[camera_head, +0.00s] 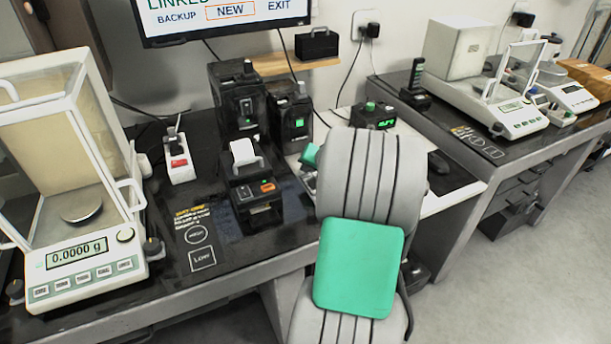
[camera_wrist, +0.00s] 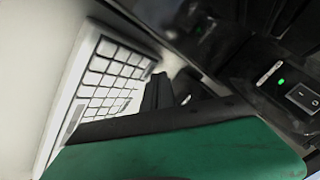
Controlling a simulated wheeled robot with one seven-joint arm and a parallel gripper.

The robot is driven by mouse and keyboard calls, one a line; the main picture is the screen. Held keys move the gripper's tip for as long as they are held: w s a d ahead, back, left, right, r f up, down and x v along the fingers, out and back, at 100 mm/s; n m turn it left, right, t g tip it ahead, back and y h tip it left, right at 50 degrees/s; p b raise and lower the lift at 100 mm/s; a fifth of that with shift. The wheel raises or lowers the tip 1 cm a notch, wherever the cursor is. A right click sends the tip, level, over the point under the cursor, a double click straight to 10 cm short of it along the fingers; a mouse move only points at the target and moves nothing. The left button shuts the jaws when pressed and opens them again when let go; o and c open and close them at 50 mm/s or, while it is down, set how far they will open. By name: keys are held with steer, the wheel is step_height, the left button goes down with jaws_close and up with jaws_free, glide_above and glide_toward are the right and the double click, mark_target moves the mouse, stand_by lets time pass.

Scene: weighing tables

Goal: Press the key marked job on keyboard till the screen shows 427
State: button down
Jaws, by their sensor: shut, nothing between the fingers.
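A white keyboard (camera_wrist: 68,100) with rows of pale square keys lies tilted across the left of the wrist view. Its key marks are too blurred to read, so I cannot tell which key is job. My gripper (camera_wrist: 160,92) shows as dark fingers beside the keyboard's right edge, shut and empty. I cannot tell whether it touches a key. In the head view my grey and green arm covers the gripper and most of the keyboard area. A wall screen (camera_head: 222,15) reads BACKUP, NEW and EXIT, with NEW framed. A small black box (camera_head: 373,117) shows green digits too small to read.
A balance reading 0.0000 g (camera_head: 80,252) stands at the left. A label printer (camera_head: 250,180), black devices with green lights (camera_head: 290,122) and a red-switched power strip (camera_head: 178,160) stand mid-table. Another balance (camera_head: 518,118) is on the right table.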

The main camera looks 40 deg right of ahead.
steer(key=shift+f, duration=0.45)
stand_by(0.4)
steer(key=shift+r, duration=0.1)
steer(key=shift+r+p, duration=0.35)
steer(key=shift+r, duration=0.4)
step_height(320, 180, up, 5)
steer(key=p, duration=0.3)
stand_by(0.8)
